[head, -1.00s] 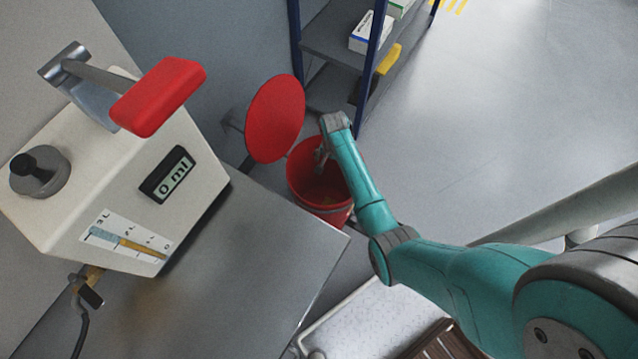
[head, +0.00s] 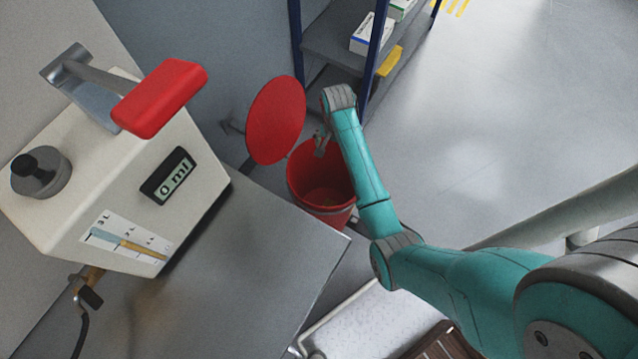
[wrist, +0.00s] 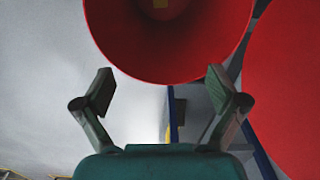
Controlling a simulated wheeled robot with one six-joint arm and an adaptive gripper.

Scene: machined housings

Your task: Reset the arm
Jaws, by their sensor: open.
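My gripper (head: 321,143) is above the rim of a red bin (head: 322,190) in the head view, partly hidden behind my own wrist. In the wrist view my gripper (wrist: 161,92) shows two fingers spread wide apart with nothing between them. The bin's round red opening (wrist: 170,50) lies beyond the fingertips there.
A white machine (head: 120,185) with a red lever (head: 160,97) and a "0 ml" display stands on a grey bench (head: 240,265) at the left. A blue-framed shelf (head: 335,45) with boxes stands behind the bin. The floor (head: 500,130) at the right is clear.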

